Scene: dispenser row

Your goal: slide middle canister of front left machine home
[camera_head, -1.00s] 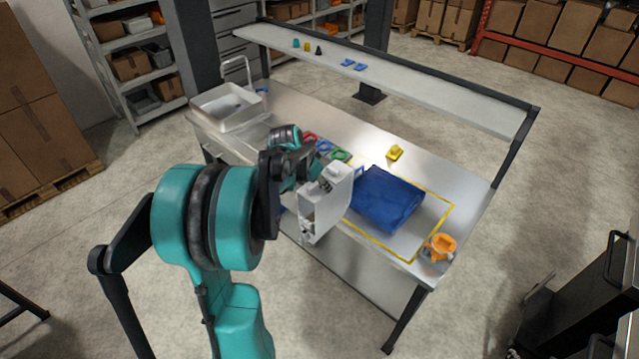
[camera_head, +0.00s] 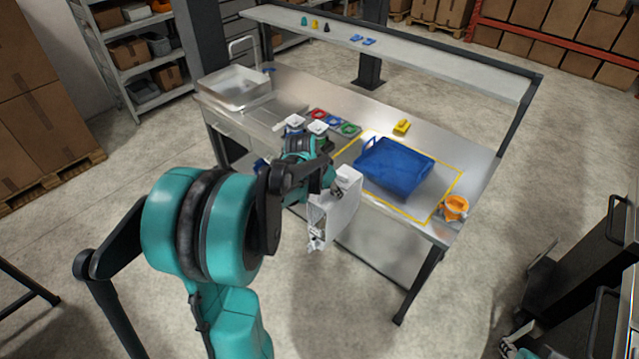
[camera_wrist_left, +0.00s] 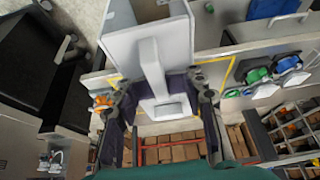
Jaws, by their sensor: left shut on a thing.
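My left gripper (camera_head: 333,190) is shut on a white canister (camera_head: 345,205), a box-like hopper with a handle, held in the air in front of the table's near edge. In the left wrist view the canister (camera_wrist_left: 150,40) fills the upper middle. Its white handle is between the two dark fingers of my left gripper (camera_wrist_left: 163,105). I cannot make out a dispenser machine with an empty place for the canister in these views. A small part of my right arm shows at the bottom right of the head view; its fingers are unclear.
A raised shelf (camera_head: 430,60) runs behind. Dark carts stand at right.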

